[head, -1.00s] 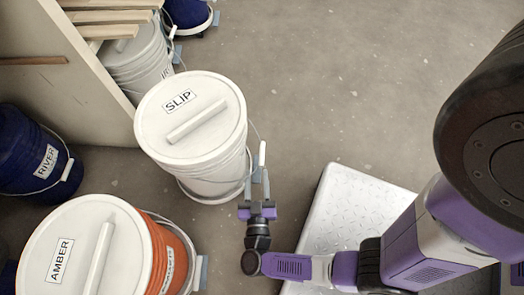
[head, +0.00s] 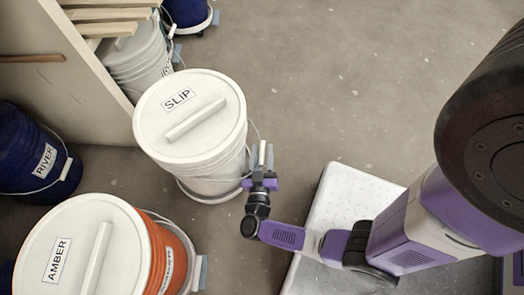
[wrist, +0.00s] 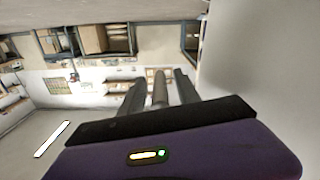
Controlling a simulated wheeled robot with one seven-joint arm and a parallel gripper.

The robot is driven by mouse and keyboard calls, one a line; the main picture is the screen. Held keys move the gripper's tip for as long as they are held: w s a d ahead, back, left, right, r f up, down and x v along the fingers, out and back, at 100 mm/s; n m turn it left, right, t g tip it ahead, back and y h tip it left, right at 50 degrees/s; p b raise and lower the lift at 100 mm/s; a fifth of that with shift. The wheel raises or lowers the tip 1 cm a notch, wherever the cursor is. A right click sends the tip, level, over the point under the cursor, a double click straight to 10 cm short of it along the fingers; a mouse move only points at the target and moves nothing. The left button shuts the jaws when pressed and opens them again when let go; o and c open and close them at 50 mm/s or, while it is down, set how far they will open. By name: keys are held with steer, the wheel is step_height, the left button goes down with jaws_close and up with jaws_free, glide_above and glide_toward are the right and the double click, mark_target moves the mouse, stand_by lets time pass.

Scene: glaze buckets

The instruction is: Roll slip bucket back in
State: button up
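The slip bucket (head: 205,160) is white, with a white lid labelled SLIP and a raised bar on it. The bucket's base is partly hidden.
An orange AMBER bucket (head: 155,255) stands at the lower left and a blue RIVER bucket (head: 25,150) at the left. Another white bucket (head: 140,60) is beneath wooden slats behind the panel (head: 92,70). A white textured platform (head: 335,205) is at right. Floor at upper right is clear.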

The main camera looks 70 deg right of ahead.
jaws_close()
steer(key=shift+a, duration=0.1)
stand_by(1.3)
